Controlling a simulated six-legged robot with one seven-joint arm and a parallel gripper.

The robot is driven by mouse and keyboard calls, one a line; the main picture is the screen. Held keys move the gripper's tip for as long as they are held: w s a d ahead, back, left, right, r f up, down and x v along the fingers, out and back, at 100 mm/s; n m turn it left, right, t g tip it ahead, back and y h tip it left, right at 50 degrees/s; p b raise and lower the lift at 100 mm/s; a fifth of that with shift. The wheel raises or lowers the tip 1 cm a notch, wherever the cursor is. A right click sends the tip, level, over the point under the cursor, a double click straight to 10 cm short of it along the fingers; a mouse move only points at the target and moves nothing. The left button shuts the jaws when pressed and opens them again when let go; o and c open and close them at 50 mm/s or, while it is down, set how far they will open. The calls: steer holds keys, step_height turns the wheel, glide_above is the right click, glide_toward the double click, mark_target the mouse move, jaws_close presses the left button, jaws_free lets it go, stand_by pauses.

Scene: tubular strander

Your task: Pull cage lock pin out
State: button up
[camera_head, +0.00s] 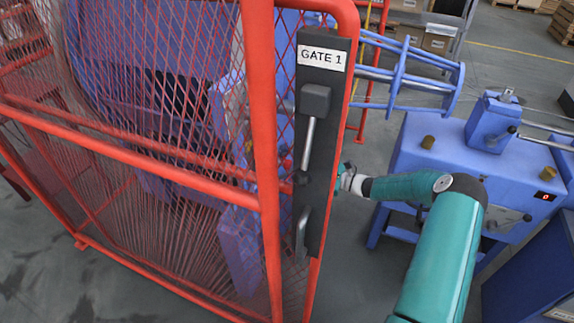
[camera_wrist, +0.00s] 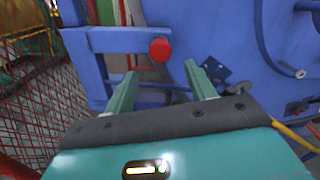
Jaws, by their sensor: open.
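A round red knob (camera_wrist: 160,49), which looks like the head of the lock pin, shows in the wrist view. It sits at the end of a blue bracket (camera_wrist: 115,40) on the blue machine. My gripper (camera_wrist: 160,72) is open and empty, with its two teal fingers spread. The knob appears ahead of the gap between the fingertips, apart from both fingers. In the head view my gripper (camera_head: 343,177) is beside the gate's dark panel, which partly hides it. I cannot make out the pin for sure there.
The red mesh gate has a dark panel (camera_head: 313,185) labelled GATE 1, with a handle, close left of my gripper. The blue cage (camera_head: 150,50) is behind the mesh. A blue machine box (camera_head: 500,160) with a display stands right of my arm. Red mesh (camera_wrist: 35,100) fills the wrist view's left side.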

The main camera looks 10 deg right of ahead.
steer(key=x, duration=0.9)
steer(key=shift+w+a, duration=0.1)
